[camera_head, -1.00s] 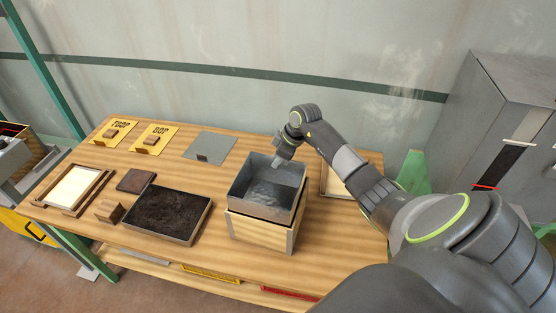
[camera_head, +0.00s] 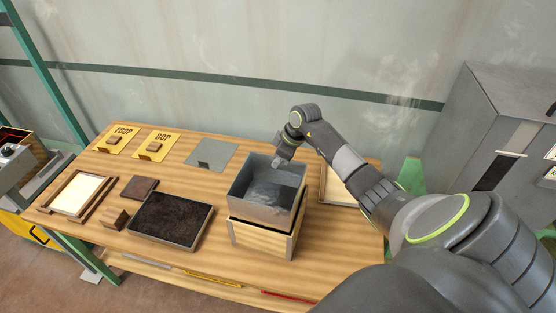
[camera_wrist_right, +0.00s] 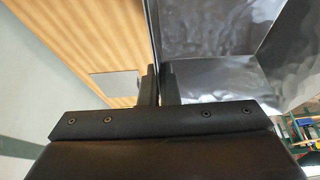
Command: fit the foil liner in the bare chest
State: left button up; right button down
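The foil liner (camera_head: 262,203) is a grey, open-topped box, shiny inside. It stands upright over the pale wooden chest (camera_head: 259,239), with most of its height above the chest's rim. Whether its lower edge is inside the chest or just above it I cannot tell. My right gripper (camera_head: 282,158) is at the liner's far wall. In the right wrist view my gripper's two fingers (camera_wrist_right: 160,86) close on the edge of the liner wall (camera_wrist_right: 205,40). The chest's inside is hidden by the liner. My left gripper is not in view.
A dark-filled tray (camera_head: 171,243) stands left of the chest. A wooden block (camera_head: 115,217), a brown square plate (camera_head: 139,187) and a framed pale panel (camera_head: 78,194) lie further left. A grey plate (camera_head: 212,154) and yellow signs (camera_head: 155,143) are behind. Another frame (camera_head: 337,188) lies right, behind my arm.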

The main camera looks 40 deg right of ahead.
jog(key=shift+r+p, duration=0.95)
jog(key=shift+r, duration=0.2)
jog(key=shift+p, duration=0.75)
dwell(0.9)
jog(key=shift+f+b, duration=2.85)
jog(key=shift+f, duration=1.7)
jog(key=c, duration=1.7)
grip_release()
jog(key=shift+s+r, duration=0.1)
jog(key=shift+o, duration=0.6)
jog(key=b+v, duration=0.3)
jog(key=v, duration=1.4)
jog(key=shift+r+b, duration=0.15)
jog(key=shift+b, duration=0.15)
